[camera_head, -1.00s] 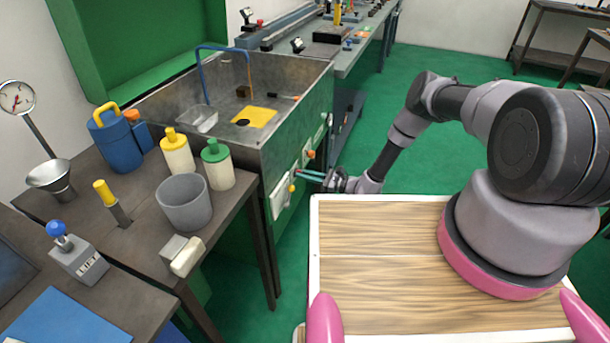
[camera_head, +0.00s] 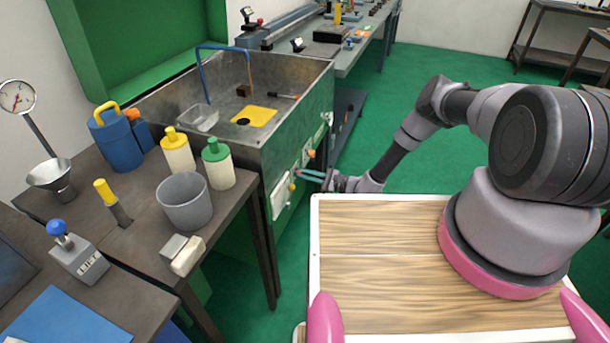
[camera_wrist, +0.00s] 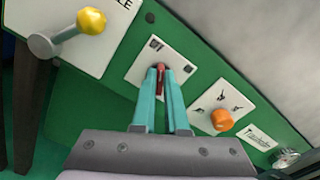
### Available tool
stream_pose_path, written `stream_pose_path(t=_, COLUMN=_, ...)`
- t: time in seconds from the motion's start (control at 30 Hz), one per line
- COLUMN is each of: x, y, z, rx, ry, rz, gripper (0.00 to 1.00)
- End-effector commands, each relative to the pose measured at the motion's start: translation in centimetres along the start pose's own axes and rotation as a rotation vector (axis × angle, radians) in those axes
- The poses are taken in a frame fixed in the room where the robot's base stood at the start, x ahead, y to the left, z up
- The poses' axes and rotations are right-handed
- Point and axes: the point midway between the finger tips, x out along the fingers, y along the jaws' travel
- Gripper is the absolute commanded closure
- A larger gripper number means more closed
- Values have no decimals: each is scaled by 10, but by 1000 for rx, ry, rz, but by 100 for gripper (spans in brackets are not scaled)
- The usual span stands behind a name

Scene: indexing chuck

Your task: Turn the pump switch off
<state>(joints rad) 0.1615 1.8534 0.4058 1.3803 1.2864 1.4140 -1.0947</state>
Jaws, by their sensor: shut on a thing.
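A small red lever (camera_wrist: 161,78) sits on a white plate (camera_wrist: 146,67) with dark marks, on the green panel; I take it for the pump switch. In the wrist view, my gripper (camera_wrist: 162,88) has its two teal fingers closed around the lever, which shows between their tips. The fingers hide part of the lever and the plate, and I cannot read its position. In the head view, my gripper (camera_head: 311,175) reaches the front of the green cabinet below the metal sink, and the lever is too small to make out there.
A yellow knob (camera_wrist: 91,21) on a grey lever sticks out at the left of the plate. An orange knob (camera_wrist: 222,120) stands close at the right on another white plate. The metal sink (camera_head: 290,105) is above. Green floor (camera_head: 440,160) is open to the right.

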Motion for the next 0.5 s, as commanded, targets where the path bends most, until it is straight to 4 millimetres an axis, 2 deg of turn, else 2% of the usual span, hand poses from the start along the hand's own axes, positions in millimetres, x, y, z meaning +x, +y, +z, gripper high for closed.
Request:
stream_pose_path(t=0.17, x=-1, y=0, z=-1, rx=-1, ry=2, rz=1, gripper=100)
stream_pose_path(t=0.2, x=-1, y=0, z=-1, rx=-1, ry=2, rz=1, gripper=74)
stream_pose_path(t=0.23, x=-1, y=0, z=-1, rx=-1, ry=2, rz=1, gripper=62)
stream_pose_path(t=0.27, x=-1, y=0, z=-1, rx=-1, ry=2, rz=1, gripper=59)
stream_pose_path(t=0.5, x=-1, y=0, z=0, rx=0, ry=1, rz=1, gripper=59)
